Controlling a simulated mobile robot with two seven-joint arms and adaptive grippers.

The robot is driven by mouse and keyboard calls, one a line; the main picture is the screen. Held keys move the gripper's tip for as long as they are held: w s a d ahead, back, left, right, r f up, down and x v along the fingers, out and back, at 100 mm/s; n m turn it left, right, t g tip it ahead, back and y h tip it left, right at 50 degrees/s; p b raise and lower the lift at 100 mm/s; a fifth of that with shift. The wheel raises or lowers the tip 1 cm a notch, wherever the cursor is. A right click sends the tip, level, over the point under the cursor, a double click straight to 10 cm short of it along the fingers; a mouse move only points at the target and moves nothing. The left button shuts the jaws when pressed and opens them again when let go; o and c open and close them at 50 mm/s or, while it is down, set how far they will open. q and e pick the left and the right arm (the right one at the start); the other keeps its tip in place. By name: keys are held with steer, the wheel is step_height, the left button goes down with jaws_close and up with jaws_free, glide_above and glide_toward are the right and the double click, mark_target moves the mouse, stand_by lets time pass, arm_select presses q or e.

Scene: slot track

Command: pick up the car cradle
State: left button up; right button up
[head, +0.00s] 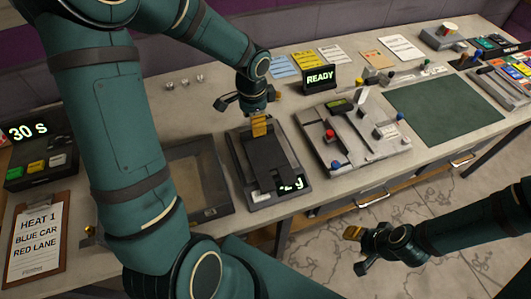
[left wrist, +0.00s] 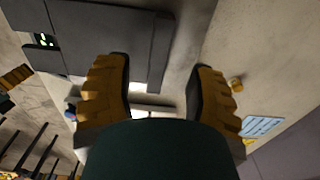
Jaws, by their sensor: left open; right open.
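A dark grey block that looks like the car cradle (head: 268,160) lies on a black scale (head: 297,196), partly covering its lit display. I cannot be sure that it is the cradle. In the left wrist view the dark grey piece (left wrist: 105,35) shows beyond the fingers, near the display (left wrist: 45,40). My left gripper (head: 259,127) is open over the far end of the scale. Its two yellow fingers stand apart in the left wrist view (left wrist: 160,85), with nothing visibly gripped. My right gripper (head: 358,250) is open and empty, out over the floor in front of the table.
An empty-looking shallow tray (head: 205,212) is left of the scale. A grey fixture (head: 355,150) with red and blue knobs is right of it, then a green mat (head: 450,105). A READY sign (head: 320,77) stands behind. A clipboard (head: 38,240) lies at the left.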

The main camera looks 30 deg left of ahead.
mark_target(266, 154)
arm_select(q)
steer(key=shift+w+d+f+b, duration=0.15)
steer(key=shift+f+b, duration=0.25)
steer(key=shift+f, duration=1.8)
